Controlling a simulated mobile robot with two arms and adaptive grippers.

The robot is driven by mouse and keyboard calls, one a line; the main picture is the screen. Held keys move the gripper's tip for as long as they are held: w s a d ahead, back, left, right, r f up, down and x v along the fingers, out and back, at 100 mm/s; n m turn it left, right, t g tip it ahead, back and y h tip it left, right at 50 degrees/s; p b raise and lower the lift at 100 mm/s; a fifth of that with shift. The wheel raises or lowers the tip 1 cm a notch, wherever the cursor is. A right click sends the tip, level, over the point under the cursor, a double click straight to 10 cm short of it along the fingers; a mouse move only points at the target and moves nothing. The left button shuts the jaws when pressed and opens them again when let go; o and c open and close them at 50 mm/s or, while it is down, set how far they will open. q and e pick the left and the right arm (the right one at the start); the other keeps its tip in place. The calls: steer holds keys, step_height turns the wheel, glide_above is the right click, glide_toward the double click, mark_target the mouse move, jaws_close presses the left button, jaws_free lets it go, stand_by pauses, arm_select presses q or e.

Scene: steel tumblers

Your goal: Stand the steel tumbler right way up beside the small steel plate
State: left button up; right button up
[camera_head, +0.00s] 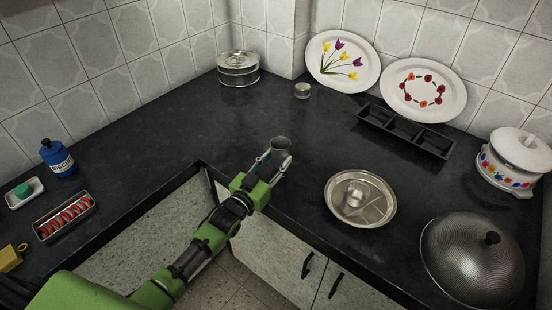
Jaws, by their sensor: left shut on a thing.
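A small steel tumbler (281,145) is at the tip of my left gripper (270,160), over the dark counter near its front edge. The gripper is shut on the tumbler, with a finger on either side. The tumbler looks roughly upright, but I cannot tell whether its mouth is up or whether it touches the counter. A round steel plate (334,196) lies on the counter to the right and nearer, apart from the tumbler. My right gripper is not in view.
Another small steel vessel (302,90) and a steel tin (238,68) stand at the back. A dark divided tray (404,131) lies behind the plate. A domed lid (471,260) and a white pot (513,160) are at right. Counter left of the tumbler is clear.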

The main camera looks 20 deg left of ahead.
arm_select(q)
steer(key=shift+f+b, duration=0.4)
steer(key=shift+f, duration=0.45)
steer(key=shift+f+b, duration=0.4)
steer(key=shift+f, duration=0.1)
steer(key=o, duration=2.3)
steer(key=shift+r, duration=0.15)
step_height(320, 180, up, 12)
steer(key=p, duration=1.2)
steer(key=shift+r, duration=0.25)
steer(key=shift+f, duration=0.1)
